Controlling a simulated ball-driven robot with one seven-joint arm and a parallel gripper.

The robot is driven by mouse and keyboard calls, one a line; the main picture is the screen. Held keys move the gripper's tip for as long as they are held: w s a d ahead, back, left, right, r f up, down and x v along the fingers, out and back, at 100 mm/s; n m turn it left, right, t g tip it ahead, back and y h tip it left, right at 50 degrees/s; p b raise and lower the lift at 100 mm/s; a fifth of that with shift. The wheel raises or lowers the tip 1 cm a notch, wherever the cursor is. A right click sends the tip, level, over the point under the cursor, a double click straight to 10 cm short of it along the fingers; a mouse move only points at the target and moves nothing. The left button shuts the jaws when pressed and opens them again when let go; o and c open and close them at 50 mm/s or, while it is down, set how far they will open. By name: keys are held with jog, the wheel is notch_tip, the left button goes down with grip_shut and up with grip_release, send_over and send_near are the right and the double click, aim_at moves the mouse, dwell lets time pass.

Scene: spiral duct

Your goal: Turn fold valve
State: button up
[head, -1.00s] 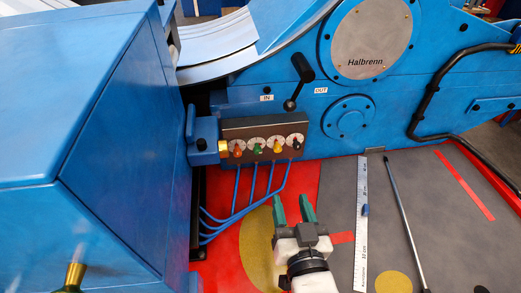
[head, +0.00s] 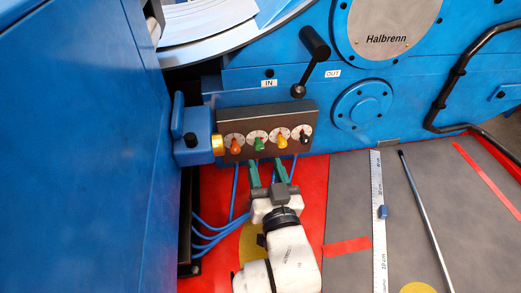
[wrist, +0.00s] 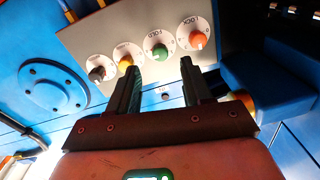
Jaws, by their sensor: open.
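The valve panel (head: 279,113) is a dark box with a row of dials carrying orange (head: 235,146), green (head: 259,144), yellow (head: 282,142) and black (head: 304,139) knobs. In the wrist view the row is reversed, and the dial of the green knob (wrist: 160,51) seems to read FOLD. My gripper (head: 267,166) is open and empty, just below the panel, under the green and yellow knobs. In the wrist view the green knob shows between the two fingers (wrist: 160,80), beyond their tips. The fingers are apart from it.
A black lever (head: 314,55) stands above the panel between the IN and OUT labels. A blue block with a brass collar (head: 217,145) adjoins the panel's left end. Blue hoses (head: 215,235) run below. A ruler (head: 379,240) and a rod (head: 425,220) lie on the grey floor at right.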

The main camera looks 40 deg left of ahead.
aim_at(260, 149)
jog(key=shift+x, duration=2.7)
jog(key=shift+c, duration=0.2)
grip_shut()
